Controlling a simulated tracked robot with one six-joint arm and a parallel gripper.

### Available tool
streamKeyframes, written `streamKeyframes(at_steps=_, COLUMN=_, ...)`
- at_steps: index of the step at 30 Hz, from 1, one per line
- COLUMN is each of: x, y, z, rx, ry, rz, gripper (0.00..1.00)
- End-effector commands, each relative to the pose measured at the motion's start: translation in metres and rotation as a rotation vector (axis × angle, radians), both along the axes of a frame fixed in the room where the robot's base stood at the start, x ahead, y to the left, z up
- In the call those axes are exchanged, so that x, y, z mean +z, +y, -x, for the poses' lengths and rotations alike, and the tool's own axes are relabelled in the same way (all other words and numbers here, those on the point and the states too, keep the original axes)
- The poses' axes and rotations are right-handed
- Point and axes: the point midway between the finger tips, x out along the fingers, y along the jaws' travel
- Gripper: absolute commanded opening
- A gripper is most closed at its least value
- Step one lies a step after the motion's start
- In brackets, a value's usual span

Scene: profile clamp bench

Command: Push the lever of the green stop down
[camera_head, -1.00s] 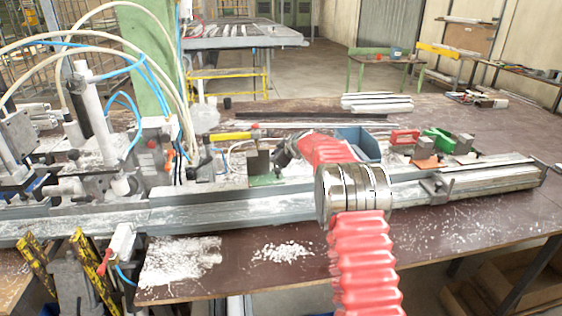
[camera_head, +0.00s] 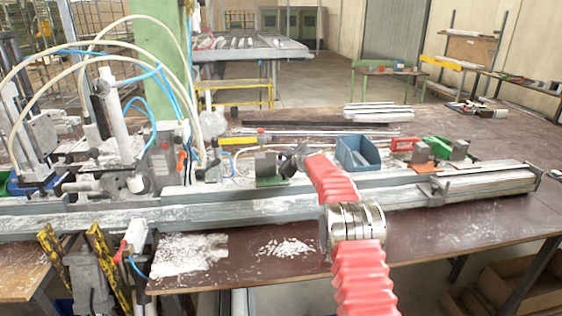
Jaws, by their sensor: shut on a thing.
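The green stop (camera_head: 270,181) is a grey block on a green base, at the rear edge of the long metal rail, left of centre. My gripper (camera_head: 287,166), small and dark at the far end of my red arm, is right beside the stop's block on its right side. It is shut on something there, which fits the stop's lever. The lever itself is hidden or too small to make out, so I cannot tell its angle.
A blue bin (camera_head: 357,152) stands right of my gripper behind the rail (camera_head: 120,217). Red (camera_head: 403,145) and green (camera_head: 437,147) clamp parts lie farther right. A yellow-handled tool (camera_head: 236,141) lies behind the stop. Hoses and fixtures crowd the left. The front right bench is clear.

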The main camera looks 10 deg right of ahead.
Motion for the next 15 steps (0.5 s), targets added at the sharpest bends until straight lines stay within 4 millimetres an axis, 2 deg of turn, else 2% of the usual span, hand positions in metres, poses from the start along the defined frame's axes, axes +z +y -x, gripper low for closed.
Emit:
streamKeyframes(at_steps=1, x=-0.0128, y=0.0016, z=0.0022, rx=0.006, ry=0.016, rz=0.003, gripper=0.0)
streamKeyframes(at_steps=8, x=-0.0127, y=0.0076, z=0.0023, rx=0.013, ry=0.017, rz=0.003, gripper=0.0)
streamKeyframes(at_steps=9, x=-0.0128, y=0.0085, z=0.0022, rx=0.015, ry=0.017, rz=0.003, gripper=0.26)
streamKeyframes(at_steps=15, x=-0.011, y=0.0115, z=0.0018, rx=0.017, ry=0.015, rz=0.002, gripper=0.4)
